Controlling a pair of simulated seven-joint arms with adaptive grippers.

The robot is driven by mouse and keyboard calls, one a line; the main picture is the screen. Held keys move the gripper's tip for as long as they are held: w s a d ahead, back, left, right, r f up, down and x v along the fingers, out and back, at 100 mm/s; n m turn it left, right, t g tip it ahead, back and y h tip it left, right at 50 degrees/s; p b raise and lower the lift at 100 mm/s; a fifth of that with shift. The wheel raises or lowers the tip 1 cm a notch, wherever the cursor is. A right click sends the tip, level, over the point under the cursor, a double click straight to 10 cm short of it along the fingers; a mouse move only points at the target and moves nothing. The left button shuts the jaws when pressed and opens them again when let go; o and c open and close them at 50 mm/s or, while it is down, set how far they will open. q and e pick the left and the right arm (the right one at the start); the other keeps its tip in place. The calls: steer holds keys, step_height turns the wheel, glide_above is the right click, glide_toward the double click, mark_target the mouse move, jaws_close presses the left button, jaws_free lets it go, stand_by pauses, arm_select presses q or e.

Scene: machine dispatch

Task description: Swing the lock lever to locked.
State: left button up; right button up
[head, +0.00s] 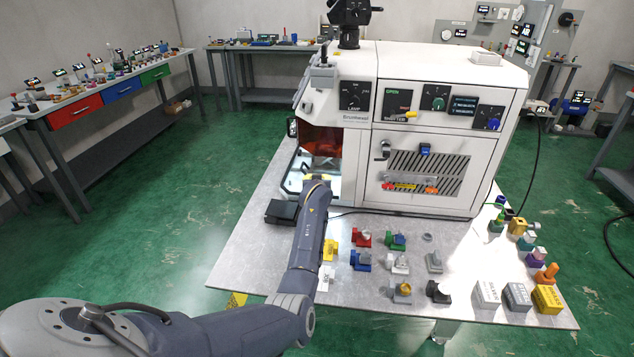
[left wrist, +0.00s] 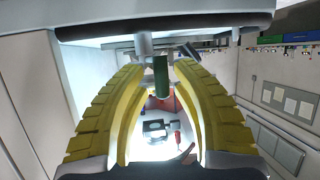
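My left arm reaches from the lower left of the head view to the lit front opening of the white machine (head: 420,165). The gripper end is at the opening, and its fingers are hard to make out there. In the left wrist view the two yellow fingers of my left gripper (left wrist: 161,68) are apart. A green cylinder (left wrist: 161,76) on a grey post stands between the fingertips, with a gap on each side. I cannot tell whether it is the lock lever. A grey handle (head: 383,150) sits on the machine's front, left of a slotted panel. My right gripper is not in view.
The machine's upper front carries dials and a yellow-tipped shutter lever (head: 411,114). Several coloured blocks and knobs stand on the grey table (head: 255,250) in front and to the right. Inside the opening, the wrist view shows a dark fixture (left wrist: 155,128) on a bright floor.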

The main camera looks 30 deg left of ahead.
arm_select(q)
steer(key=shift+o, duration=0.9)
steer(key=v, duration=1.2)
steer(key=shift+a+r, duration=0.1)
